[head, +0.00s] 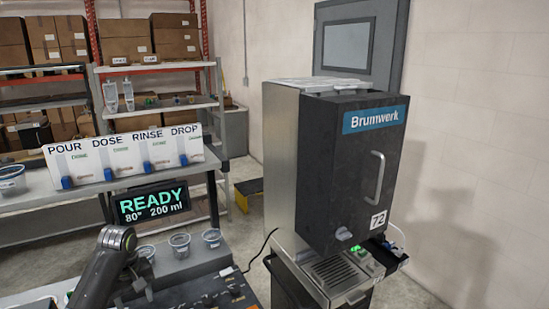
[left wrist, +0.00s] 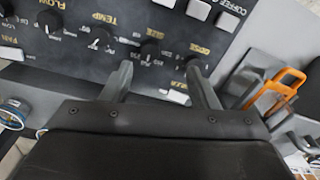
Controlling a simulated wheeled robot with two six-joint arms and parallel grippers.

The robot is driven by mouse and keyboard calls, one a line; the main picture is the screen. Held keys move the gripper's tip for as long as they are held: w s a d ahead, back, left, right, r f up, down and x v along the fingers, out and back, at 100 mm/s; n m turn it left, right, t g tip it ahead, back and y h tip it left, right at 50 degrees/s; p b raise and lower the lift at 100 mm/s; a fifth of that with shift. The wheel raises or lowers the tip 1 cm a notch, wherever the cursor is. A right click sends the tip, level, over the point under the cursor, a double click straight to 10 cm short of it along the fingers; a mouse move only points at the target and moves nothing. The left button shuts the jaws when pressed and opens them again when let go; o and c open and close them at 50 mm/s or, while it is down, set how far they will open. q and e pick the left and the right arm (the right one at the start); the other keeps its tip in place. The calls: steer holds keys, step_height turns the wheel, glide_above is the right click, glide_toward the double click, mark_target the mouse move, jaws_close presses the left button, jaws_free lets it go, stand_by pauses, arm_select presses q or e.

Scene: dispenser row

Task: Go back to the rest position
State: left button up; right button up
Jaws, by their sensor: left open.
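My left gripper (left wrist: 158,76) is open in the left wrist view, its two grey fingers apart with nothing between them. The fingers point at the dark control panel (left wrist: 75,62), which carries black knobs. One knob (left wrist: 150,48) is just beyond the gap between the fingertips; I cannot tell how far off it is. In the head view my left arm comes in at the lower left, in front of the panel (head: 205,298), and its fingers are not clearly visible there. My right gripper is in neither view.
A tall Brumwerk machine (head: 350,160) stands at the right. A display (head: 152,203) reads READY, 80°, 200 ml. Several small cups, one of them a clear cup (head: 180,244), stand behind the panel. An orange-handled item (left wrist: 282,82) lies right of my fingers.

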arm_select(q)
steer(key=s+d+f+m, duration=0.1)
steer(key=s+f, duration=0.2)
steer(key=s+f+m, duration=0.1)
steer(key=s+f, duration=0.1)
steer(key=s, duration=0.1)
steer(key=s+d+f+m, duration=0.1)
steer(key=s+f, duration=0.2)
steer(key=shift+s+d+f+t, duration=0.1)
steer(key=shift+d+f+t, duration=0.2)
steer(key=shift+f, duration=0.05)
steer(key=s+d+m+t+y, duration=0.1)
steer(key=s+d+m, duration=0.15)
steer(key=s, duration=1.05)
steer(key=s+d+m+t, duration=0.2)
steer(key=s+m, duration=0.1)
steer(key=s, duration=1.1)
step_height(320, 180, down, 29)
steer(key=a+g+b, duration=0.2)
steer(key=b, duration=0.4)
steer(key=s+d+f+b, duration=0.1)
steer(key=s+f+b, duration=0.1)
steer(key=s+f, duration=0.5)
steer(key=s+f+b, duration=0.3)
steer(key=s+f, duration=0.4)
steer(key=f, duration=0.8)
steer(key=shift+s+d+f+g+h+b, duration=0.25)
steer(key=shift+d+f+g+h+b, duration=0.05)
steer(key=shift+d+g+b, duration=0.1)
